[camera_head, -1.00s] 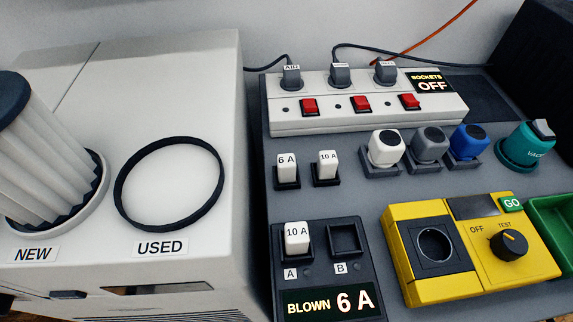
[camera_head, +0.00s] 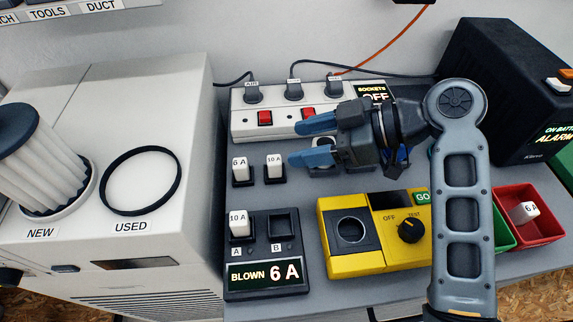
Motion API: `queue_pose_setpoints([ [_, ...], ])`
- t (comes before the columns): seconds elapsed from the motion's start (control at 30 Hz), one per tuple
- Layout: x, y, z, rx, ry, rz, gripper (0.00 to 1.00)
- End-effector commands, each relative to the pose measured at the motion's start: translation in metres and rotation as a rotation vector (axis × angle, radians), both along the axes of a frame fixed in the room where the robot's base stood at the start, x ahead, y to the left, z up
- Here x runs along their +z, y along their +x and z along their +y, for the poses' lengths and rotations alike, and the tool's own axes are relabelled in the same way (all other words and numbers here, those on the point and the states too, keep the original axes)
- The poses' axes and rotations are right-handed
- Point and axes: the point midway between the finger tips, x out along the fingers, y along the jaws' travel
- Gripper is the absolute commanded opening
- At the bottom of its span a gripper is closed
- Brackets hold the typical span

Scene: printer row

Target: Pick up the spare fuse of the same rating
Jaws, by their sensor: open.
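A white fuse marked 6 A (camera_head: 239,168) stands upright in a small black holder, left of a white fuse marked 10 A (camera_head: 273,165) in its own holder. The black fuse panel (camera_head: 267,253) reads BLOWN 6 A. Its slot A holds a 10 A fuse (camera_head: 239,223); slot B (camera_head: 283,224) is empty. Another 6 A fuse (camera_head: 524,212) lies tilted in the red bin (camera_head: 529,238).
A power strip (camera_head: 242,121) reading OFF stands behind. The yellow tester (camera_head: 334,265) with a dial is in front of my gripper. My arm hides part of the green bin (camera_head: 503,232). The white cabinet (camera_head: 207,200) with a filter (camera_head: 45,165) rises at left.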

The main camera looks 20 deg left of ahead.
Motion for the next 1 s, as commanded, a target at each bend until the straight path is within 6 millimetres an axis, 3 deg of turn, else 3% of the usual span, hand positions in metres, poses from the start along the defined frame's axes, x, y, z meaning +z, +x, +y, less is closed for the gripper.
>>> queue_pose_setpoints([
  [0.03, 0.000, -0.010, 0.019, 0.044, -0.010, 0.000, 0.60],
  [0.2, -0.005, -0.025, 0.044, 0.101, -0.023, -0.004, 0.60],
  [0.8, -0.040, -0.049, 0.097, 0.100, -0.022, -0.003, 0.60],
  [1.0, -0.044, -0.050, 0.102, 0.097, -0.022, -0.004, 0.60],
])
